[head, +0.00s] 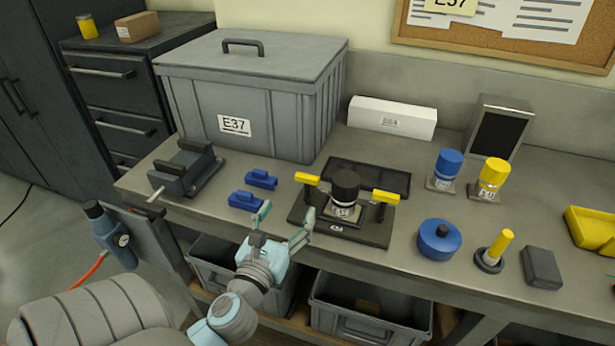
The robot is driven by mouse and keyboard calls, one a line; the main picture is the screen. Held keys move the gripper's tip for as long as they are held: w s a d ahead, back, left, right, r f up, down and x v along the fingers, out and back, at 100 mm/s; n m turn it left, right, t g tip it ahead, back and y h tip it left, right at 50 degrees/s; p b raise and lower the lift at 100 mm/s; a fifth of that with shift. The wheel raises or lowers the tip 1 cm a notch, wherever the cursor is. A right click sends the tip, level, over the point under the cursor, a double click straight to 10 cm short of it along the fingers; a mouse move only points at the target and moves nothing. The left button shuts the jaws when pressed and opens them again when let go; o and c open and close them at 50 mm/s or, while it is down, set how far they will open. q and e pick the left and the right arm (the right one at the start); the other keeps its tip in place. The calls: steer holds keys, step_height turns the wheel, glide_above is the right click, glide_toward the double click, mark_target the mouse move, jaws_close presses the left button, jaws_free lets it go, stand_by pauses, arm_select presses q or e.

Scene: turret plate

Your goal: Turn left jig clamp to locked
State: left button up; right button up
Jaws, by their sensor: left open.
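The jig is a dark plate (362,233) on the bench, with a black-capped cylinder (345,192) standing upright in its middle. The left jig clamp (308,179) has a yellow handle that points out to the left of the cylinder. My left gripper (286,219) is open and empty, in front of the jig's left side and below the left clamp's handle in the picture. It appears apart from the clamp. My right gripper is not in the head view.
Two blue blocks (245,201) and a small vise (187,172) are left of the jig. A large grey bin (285,105) stands behind. A blue round part (439,240), a yellow-handled tool (495,250) and a grey block (541,267) sit to the right.

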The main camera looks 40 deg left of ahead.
mark_target(306, 179)
arm_select(q)
steer(key=x, duration=1.2)
steer(key=shift+w+a, duration=0.2)
steer(key=shift+w, duration=0.15)
steer(key=c, duration=1.2)
steer(key=shift+p, duration=0.3)
